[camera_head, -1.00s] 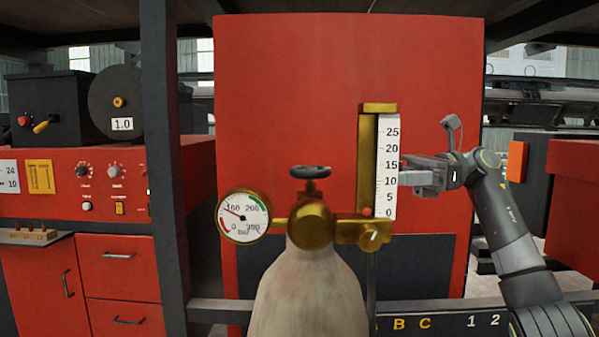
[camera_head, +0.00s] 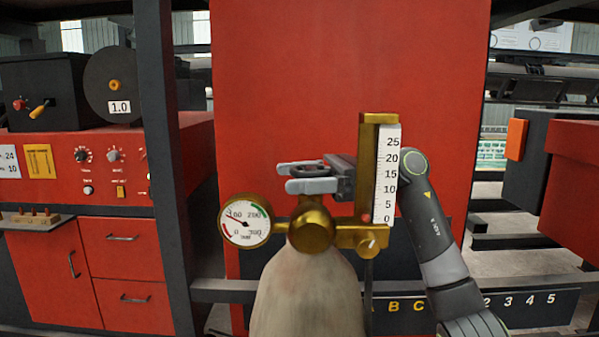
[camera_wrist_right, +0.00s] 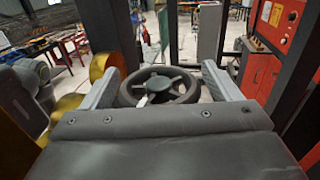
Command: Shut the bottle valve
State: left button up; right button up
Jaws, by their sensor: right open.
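A grey gas bottle (camera_head: 308,290) stands upright in front of a red cabinet, with a brass valve body (camera_head: 311,230) on top. The black valve handwheel (camera_head: 312,167) sits above the brass body, partly hidden by my gripper. My right gripper (camera_head: 302,178) is open, with its two grey fingers reaching left at the wheel's height, one on the far side and one on the near side. In the right wrist view, the handwheel (camera_wrist_right: 160,86) lies between the two spread fingers; I cannot tell if they touch it. My left gripper is not in view.
A round pressure gauge (camera_head: 245,220) sits left of the valve. A brass flowmeter with a white scale (camera_head: 387,175) stands close on the right, beside my right arm. A red console (camera_head: 60,180) is at the left behind a dark post (camera_head: 163,150).

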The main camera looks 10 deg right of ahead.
jog(key=shift+c, duration=0.2)
jog(key=c, duration=0.9)
jog(key=m+t+b, duration=0.2)
jog(key=t+b, duration=0.1)
jog(key=shift+w+f, duration=0.1)
jog(key=shift+f, duration=0.2)
jog(key=m+t+b, duration=0.1)
jog(key=t, duration=0.1)
jog(key=m+t+h+b, duration=0.1)
jog(key=t, duration=0.1)
jog(key=shift+w+d+r+m+b, duration=0.1)
jog(key=shift+w+r+m+b, duration=0.1)
jog(key=shift+m+b, duration=0.15)
jog(key=shift+w+m+t+h+b, duration=0.1)
jog(key=shift+m+t+h+b, duration=0.55)
jog(key=shift+t, duration=0.55)
jog(key=shift+r, duration=0.1)
jog(key=shift+d, duration=0.1)
jog(key=o, duration=0.9)
jog(key=shift+o, duration=0.2)
